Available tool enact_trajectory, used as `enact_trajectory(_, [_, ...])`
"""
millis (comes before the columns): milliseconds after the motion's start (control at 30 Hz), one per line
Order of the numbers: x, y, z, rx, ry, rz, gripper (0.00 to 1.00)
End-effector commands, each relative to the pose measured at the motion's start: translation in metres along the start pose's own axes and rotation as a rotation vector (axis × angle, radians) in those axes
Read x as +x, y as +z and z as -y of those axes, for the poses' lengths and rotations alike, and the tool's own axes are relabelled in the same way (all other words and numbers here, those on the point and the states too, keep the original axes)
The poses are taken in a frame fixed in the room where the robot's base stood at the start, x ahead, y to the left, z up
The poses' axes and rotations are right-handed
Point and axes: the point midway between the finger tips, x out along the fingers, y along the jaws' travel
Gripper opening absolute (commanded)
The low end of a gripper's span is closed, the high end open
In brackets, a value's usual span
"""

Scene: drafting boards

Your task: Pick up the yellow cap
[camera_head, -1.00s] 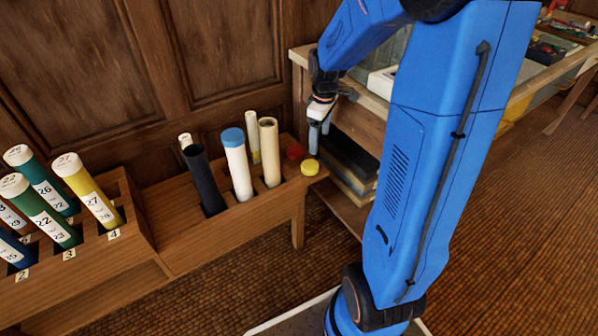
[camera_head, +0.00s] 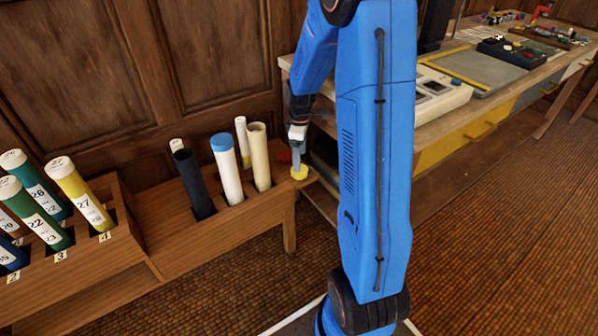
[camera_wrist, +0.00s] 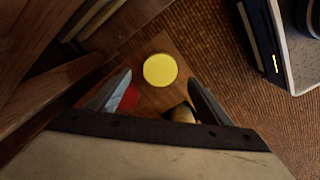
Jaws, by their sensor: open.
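The yellow cap (camera_head: 299,173) lies on the right end of the wooden tube rack (camera_head: 236,215). In the wrist view the yellow cap (camera_wrist: 160,70) is a bright disc just beyond the fingertips, centred between them. My gripper (camera_head: 297,165) points down over the cap, with its fingers overlapping the cap's far part in the head view. In the wrist view the two fingers of my gripper (camera_wrist: 160,78) stand apart with nothing held between them. I cannot tell whether a finger touches the cap.
A red cap (camera_wrist: 129,98) lies beside the left finger, mostly hidden in the head view. A workbench (camera_head: 440,125) stands to the right.

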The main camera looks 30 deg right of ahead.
Motion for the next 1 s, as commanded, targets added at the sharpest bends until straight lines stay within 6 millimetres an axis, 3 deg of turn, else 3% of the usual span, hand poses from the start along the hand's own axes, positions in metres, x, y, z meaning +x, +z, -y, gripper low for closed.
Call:
enact_trajectory(400, [0.048,-0.001,0.001,0.000,-0.002,0.001,0.73])
enact_trajectory(733, [0.054,-0.001,0.001,0.000,0.001,0.000,0.73])
enact_trajectory(900, [0.054,-0.001,0.001,0.000,0.001,0.000,0.35])
enact_trajectory(1000, [0.054,-0.001,0.001,0.000,0.000,0.000,0.30])
